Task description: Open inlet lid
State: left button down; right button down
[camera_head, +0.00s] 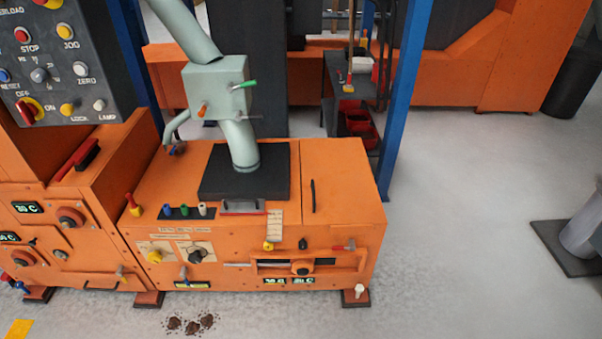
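An orange machine box (350,222) stands on the floor in the middle of the head view. A dark square plate (275,183) lies flat on its top, with a pale green pipe (242,148) rising from it. A grey and red handle (243,207) sits at the plate's front edge. To its right is a flat orange top panel (340,172) with a slim black handle (313,195). I cannot tell which of these is the inlet lid; both lie flat. Neither of my grippers is in view.
A control panel (60,62) with buttons and another orange cabinet (100,190) stand on the left. Blue posts (403,85) rise behind the box. Brown debris (190,324) lies on the floor in front. The grey floor (470,240) to the right is mostly clear.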

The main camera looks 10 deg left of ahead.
aim_at(340, 190)
jog(key=i+z, duration=0.1)
jog(key=i, duration=0.4)
jog(key=i+j+z, duration=0.1)
jog(key=i, duration=0.35)
